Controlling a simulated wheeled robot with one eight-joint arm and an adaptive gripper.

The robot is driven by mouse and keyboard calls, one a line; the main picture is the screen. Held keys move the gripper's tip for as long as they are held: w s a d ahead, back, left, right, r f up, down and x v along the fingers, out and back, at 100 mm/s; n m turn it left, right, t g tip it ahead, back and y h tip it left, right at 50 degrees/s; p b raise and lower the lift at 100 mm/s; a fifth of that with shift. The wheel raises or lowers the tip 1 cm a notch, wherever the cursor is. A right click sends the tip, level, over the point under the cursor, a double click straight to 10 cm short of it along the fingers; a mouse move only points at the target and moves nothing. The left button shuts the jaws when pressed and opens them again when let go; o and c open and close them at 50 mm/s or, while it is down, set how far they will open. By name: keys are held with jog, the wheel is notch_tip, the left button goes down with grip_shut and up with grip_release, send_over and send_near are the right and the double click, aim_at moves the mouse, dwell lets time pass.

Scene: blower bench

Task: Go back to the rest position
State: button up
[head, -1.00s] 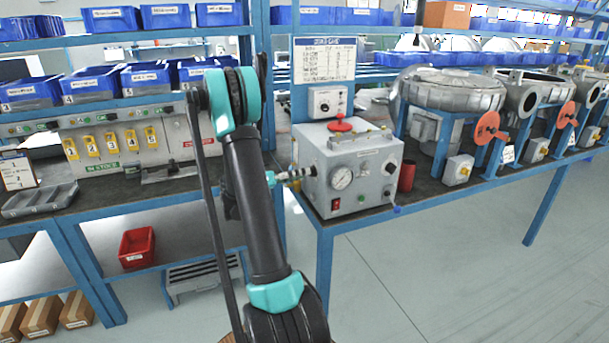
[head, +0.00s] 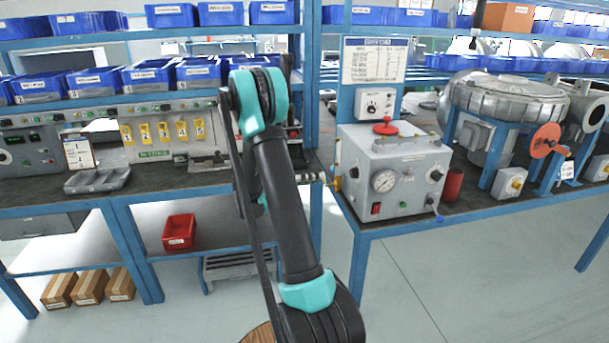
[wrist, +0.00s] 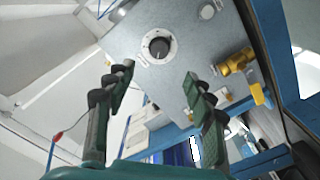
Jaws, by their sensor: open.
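My gripper (wrist: 162,90) shows in the wrist view with its two dark fingers spread apart and nothing between them. Beyond the fingers is a grey panel (wrist: 185,55) with a black round knob (wrist: 159,45) and a brass fitting (wrist: 236,62). In the head view my arm stands folded in front of the bench, and its own links hide the gripper there. The grey test box (head: 400,160) with a gauge and a red knob on top is to the right of my arm.
The left bench (head: 60,200) holds a grey tray (head: 97,180) and yellow tags. A red bin (head: 180,232) sits on the lower shelf, with cardboard boxes (head: 88,287) below. Blower housings (head: 505,97) stand at right. The floor (head: 470,270) at front right is clear.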

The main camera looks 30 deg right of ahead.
jog(key=s+a+f+n+t+y, duration=0.4)
jog(key=s+a+y, duration=0.4)
jog(key=s+a, duration=0.2)
jog(key=s+a+f+n+t+y, duration=0.4)
jog(key=s+a+n+y, duration=0.4)
jog(key=s+a, duration=0.3)
jog(key=a+f+y, duration=0.1)
jog(key=a, duration=0.3)
jog(key=shift+s+a+f+n+y, duration=0.2)
jog(key=shift+a+f+n+y, duration=0.1)
jog(key=shift+f, duration=0.1)
